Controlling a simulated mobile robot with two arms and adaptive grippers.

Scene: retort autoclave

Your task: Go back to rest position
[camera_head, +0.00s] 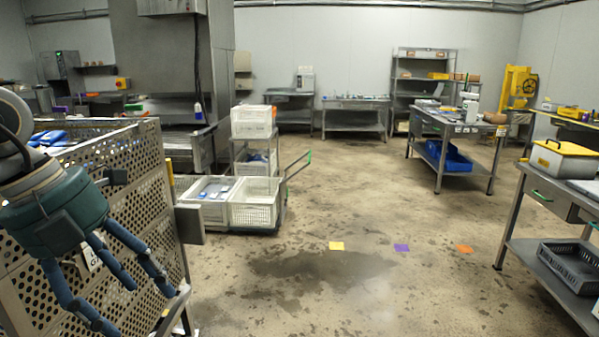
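My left gripper (134,305) is at the left edge of the head view, with a teal body and blue-grey fingers pointing down and to the right. Its fingers are spread apart and I see nothing between them. It hangs in front of the perforated metal basket cart (140,175), overlapping its near side; whether it touches the cart I cannot tell. My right gripper is not in view.
A trolley with white crates (254,203) stands beyond the basket cart. A steel table (541,190) with a dark tray (572,265) on its lower shelf is at the right. The middle floor is clear, with yellow (336,246), purple (401,248) and orange (464,249) markers.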

